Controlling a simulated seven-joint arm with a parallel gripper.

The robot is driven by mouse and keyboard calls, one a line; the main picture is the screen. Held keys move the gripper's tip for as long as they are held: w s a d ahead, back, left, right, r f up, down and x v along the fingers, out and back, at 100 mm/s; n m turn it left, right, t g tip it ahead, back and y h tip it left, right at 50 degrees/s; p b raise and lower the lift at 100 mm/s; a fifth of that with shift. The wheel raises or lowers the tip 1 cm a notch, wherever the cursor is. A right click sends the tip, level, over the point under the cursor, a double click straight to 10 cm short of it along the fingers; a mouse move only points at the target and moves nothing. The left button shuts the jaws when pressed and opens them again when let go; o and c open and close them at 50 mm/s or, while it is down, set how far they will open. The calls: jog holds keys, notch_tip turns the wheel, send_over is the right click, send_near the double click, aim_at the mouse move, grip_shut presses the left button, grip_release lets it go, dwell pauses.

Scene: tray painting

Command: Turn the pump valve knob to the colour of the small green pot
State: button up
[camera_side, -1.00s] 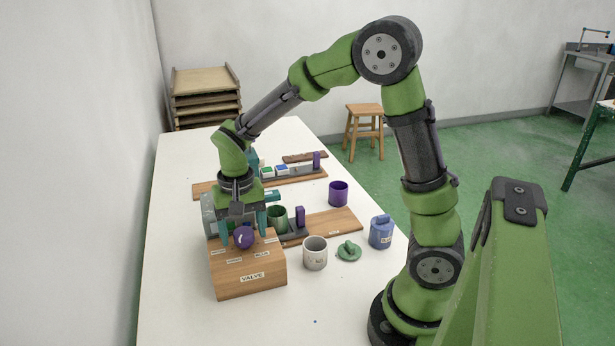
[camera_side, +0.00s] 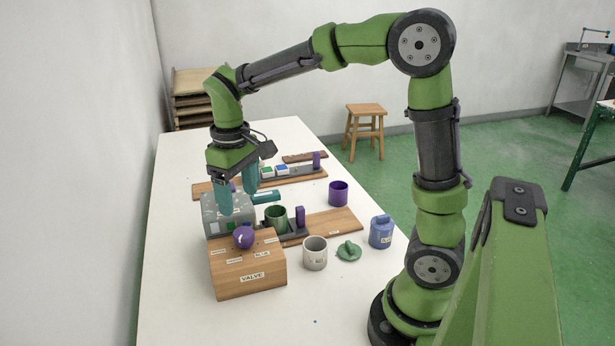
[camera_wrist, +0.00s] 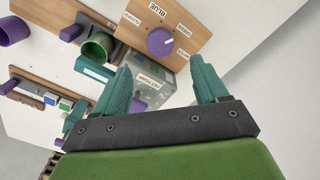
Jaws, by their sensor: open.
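The purple valve knob (camera_side: 243,237) sits on the sloped top of the wooden box marked VALVE (camera_side: 250,280). In the wrist view the knob (camera_wrist: 160,41) has a pale mark on its right side; labels surround it, one reading BLUE (camera_wrist: 157,10). I cannot tell for sure which label it points at. A green pot (camera_side: 276,219) stands on the wooden board behind the box, and shows in the wrist view (camera_wrist: 97,46). My gripper (camera_side: 238,188) is open and empty, above the grey pump box (camera_side: 212,222), clear of the knob.
A pale cup (camera_side: 315,254), a green lid (camera_side: 348,251) and a blue lidded jar (camera_side: 381,234) stand right of the valve box. A purple cup (camera_side: 338,193) stands farther back. A rear board (camera_side: 205,189) carries small coloured blocks. The table front is clear.

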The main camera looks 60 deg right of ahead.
notch_tip(320, 180, up, 8)
jog(key=s+a+f+m+t+y, duration=0.1)
jog(key=s+f+m+t, duration=0.1)
jog(key=s+t, duration=0.35)
jog(key=s+a+f+m+t+y, duration=0.1)
jog(key=s+a+m+t, duration=0.1)
jog(key=s, duration=0.6)
jog(key=m+g+h, duration=0.2)
jog(key=m+g, duration=0.6)
jog(key=m, duration=1.5)
send_near(299, 208)
jog(key=shift+t, duration=0.25)
jog(key=f, duration=1.2)
jog(key=shift+s, duration=0.2)
jog(key=s+d, duration=0.8)
jog(key=d, duration=0.1)
jog(key=shift+s, duration=0.4)
